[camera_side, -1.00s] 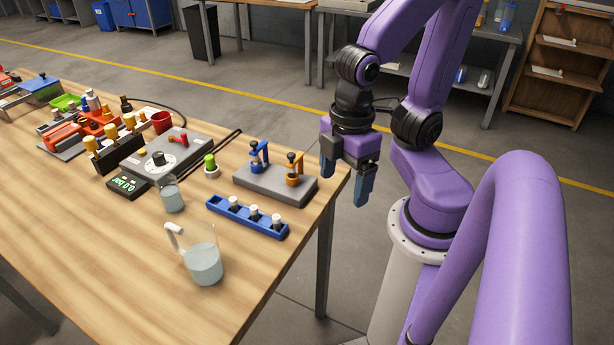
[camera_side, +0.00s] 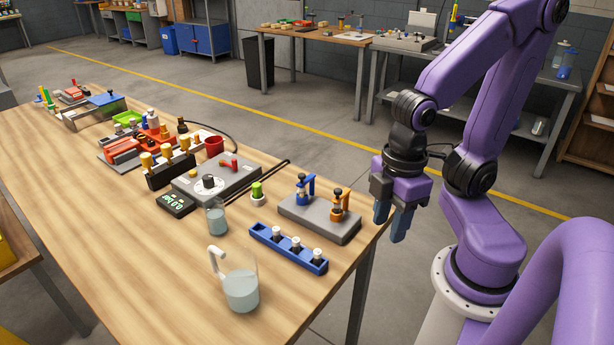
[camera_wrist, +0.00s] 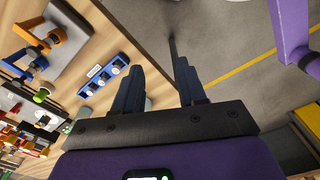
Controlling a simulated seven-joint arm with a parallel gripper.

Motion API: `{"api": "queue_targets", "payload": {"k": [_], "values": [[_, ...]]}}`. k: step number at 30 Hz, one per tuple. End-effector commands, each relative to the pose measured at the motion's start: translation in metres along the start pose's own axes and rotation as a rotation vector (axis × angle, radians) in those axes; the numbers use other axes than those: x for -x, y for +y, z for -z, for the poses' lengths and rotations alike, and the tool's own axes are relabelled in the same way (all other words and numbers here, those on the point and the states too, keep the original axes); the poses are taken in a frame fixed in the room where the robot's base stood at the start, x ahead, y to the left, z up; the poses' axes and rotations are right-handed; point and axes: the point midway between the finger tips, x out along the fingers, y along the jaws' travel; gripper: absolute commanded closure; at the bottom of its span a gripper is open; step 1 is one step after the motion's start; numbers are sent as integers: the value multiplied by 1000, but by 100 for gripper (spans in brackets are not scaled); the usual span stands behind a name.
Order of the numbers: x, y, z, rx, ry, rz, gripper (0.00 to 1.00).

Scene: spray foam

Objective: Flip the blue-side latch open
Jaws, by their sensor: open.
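The blue latch (camera_side: 310,187) stands at the left of a grey plate (camera_side: 316,223) near the table's right end. It has a blue upright part beside a black-topped post. An orange latch (camera_side: 338,210) stands to its right on the same plate. In the wrist view the blue latch (camera_wrist: 32,55) is at the upper left, beside the orange latch (camera_wrist: 48,38). I cannot tell the latch's exact lever position. My gripper (camera_side: 391,222) hangs just beyond the table's right edge, right of the plate, with open, empty fingers. Its fingers also show in the wrist view (camera_wrist: 155,75).
A blue rack (camera_side: 262,233) with white-capped vials lies in front of the plate. A glass beaker (camera_side: 240,285) with a handle, a smaller beaker (camera_side: 216,218) and a green-capped bottle (camera_side: 257,193) stand nearby. The table's front is clear.

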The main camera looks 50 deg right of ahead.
Motion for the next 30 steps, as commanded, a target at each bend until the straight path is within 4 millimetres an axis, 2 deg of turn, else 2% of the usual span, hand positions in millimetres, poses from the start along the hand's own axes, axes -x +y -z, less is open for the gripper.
{"api": "queue_targets", "payload": {"k": [1, 3, 8, 17, 23, 30], "values": [[0, 3, 2, -19, 4, -2, 77], [1, 10, 5, -59, 12, -6, 100], [4, 36, 16, -210, 40, -24, 100], [11, 98, 27, -542, 104, -70, 100], [16, 141, 24, -760, 143, -106, 100], [23, 190, 10, -1011, 189, -155, 100]]}}
